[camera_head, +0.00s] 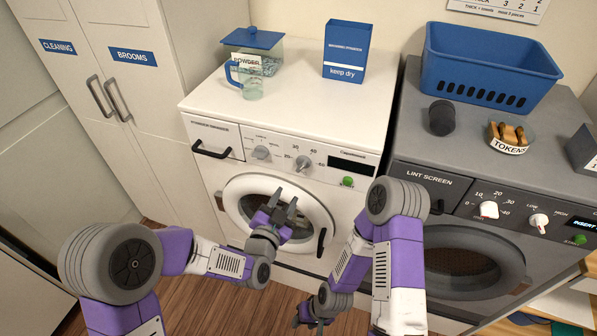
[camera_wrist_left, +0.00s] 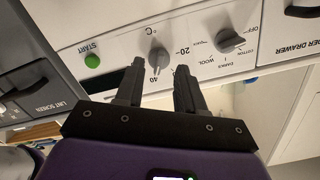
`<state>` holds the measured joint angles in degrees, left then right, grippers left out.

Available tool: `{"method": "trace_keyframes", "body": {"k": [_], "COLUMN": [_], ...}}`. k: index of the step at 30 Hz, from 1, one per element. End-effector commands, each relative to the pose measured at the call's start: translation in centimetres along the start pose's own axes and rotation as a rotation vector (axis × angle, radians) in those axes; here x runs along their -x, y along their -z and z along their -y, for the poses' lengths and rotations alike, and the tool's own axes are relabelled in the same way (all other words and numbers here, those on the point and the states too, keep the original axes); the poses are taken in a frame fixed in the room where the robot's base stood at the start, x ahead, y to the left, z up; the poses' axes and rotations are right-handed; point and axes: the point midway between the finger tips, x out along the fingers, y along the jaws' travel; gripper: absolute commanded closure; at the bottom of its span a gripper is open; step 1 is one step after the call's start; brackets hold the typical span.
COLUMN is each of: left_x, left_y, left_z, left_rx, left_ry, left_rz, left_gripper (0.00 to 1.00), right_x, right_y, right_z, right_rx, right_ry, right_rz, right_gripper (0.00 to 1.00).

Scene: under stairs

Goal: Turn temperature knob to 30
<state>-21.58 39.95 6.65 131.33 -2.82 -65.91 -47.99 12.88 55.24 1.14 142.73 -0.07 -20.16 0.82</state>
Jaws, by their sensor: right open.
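The temperature knob (camera_head: 303,163) is a grey dial on the white washing machine's (camera_head: 360,113) front panel, with 30 and 40 printed above it. In the left wrist view the same knob (camera_wrist_left: 158,58) appears upside down, under a °C mark; I cannot tell its exact setting. My left gripper (camera_head: 284,200) is in front of the round door, below the panel. Its fingers (camera_wrist_left: 160,75) are open and empty, pointing toward the knob and apart from it. My right gripper (camera_head: 311,318) is open and empty, low near the floor.
A program knob (camera_head: 261,152) sits left of the temperature knob, and a green start button (camera_head: 348,181) sits right. The dark dryer (camera_head: 500,150) stands to the right. A blue-handled jug (camera_head: 251,83) and powder box (camera_head: 346,52) stand on the washer.

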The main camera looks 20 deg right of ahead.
Motion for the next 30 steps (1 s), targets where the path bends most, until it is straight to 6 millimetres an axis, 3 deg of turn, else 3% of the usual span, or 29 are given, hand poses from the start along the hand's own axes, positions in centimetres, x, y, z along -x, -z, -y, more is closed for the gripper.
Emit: {"method": "trace_keyframes", "body": {"k": [1, 4, 18, 30], "left_x": [-0.2, -0.8, -6.9, -7.7], "left_y": [1.6, 2.9, 3.2, 3.2], "left_z": [0.0, 0.1, 0.3, 0.3], "left_rx": [-0.03, -0.058, -0.056, -0.056], "left_ry": [0.011, 0.026, 0.027, 0.026], "left_rz": [-0.04, -0.075, -0.072, -0.071], "left_gripper": [0.62, 0.62, 0.62, 0.62], "right_x": [0.0, 0.1, 0.2, 0.2], "right_y": [0.0, 0.0, 0.0, 0.0], "right_z": [0.0, 0.0, 0.1, 0.1], "right_rx": [0.0, 0.0, 0.0, 0.0], "right_ry": [0.0, 0.0, 0.0, 0.0], "right_rz": [0.0, 0.0, 0.0, 0.0], "right_gripper": [0.57, 0.57, 0.57, 0.57]}}
